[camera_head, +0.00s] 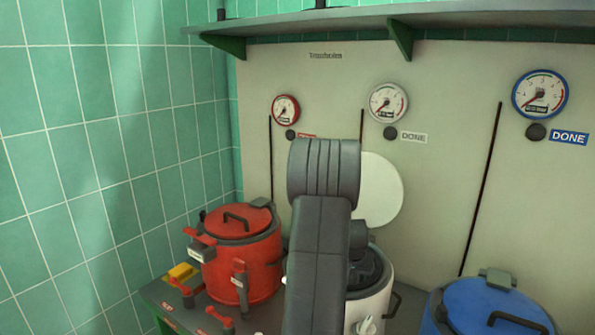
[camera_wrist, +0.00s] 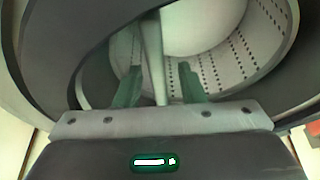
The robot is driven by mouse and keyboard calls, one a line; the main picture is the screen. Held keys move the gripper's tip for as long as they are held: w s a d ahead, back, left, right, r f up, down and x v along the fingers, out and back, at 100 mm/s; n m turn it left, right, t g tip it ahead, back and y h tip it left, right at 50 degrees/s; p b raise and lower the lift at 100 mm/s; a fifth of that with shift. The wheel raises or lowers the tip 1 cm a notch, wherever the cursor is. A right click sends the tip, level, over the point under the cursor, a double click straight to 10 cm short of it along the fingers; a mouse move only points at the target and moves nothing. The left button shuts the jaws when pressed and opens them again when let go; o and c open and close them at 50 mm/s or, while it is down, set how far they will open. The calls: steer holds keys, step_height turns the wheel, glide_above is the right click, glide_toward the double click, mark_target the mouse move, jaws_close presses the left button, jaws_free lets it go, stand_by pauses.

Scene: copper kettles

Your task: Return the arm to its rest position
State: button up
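My arm (camera_head: 320,240) stands in front of the white kettle (camera_head: 372,305), whose round white lid (camera_head: 382,190) is raised. My gripper is hidden behind the arm in the head view. In the wrist view my gripper (camera_wrist: 158,80) has two green fingers set apart, over a round opening with a dark rim and a perforated inner wall (camera_wrist: 262,45). A pale upright bar (camera_wrist: 154,55) shows between the fingers, with gaps on both sides. A smooth pale round shape (camera_wrist: 200,22) lies beyond it. I cannot tell what the bar belongs to.
A red kettle (camera_head: 240,265) with its lid down stands to the left, and a blue kettle (camera_head: 490,308) to the right. A shelf (camera_head: 480,15) runs above the gauges on the back wall. A green tiled wall (camera_head: 90,150) closes the left side.

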stand_by(0.8)
steer(key=v, duration=1.4)
steer(key=x, duration=1.4)
steer(key=shift+f, duration=0.35)
step_height(320, 180, up, 15)
steer(key=p, duration=1.1)
steer(key=shift+a+r, duration=0.1)
steer(key=shift+r, duration=0.05)
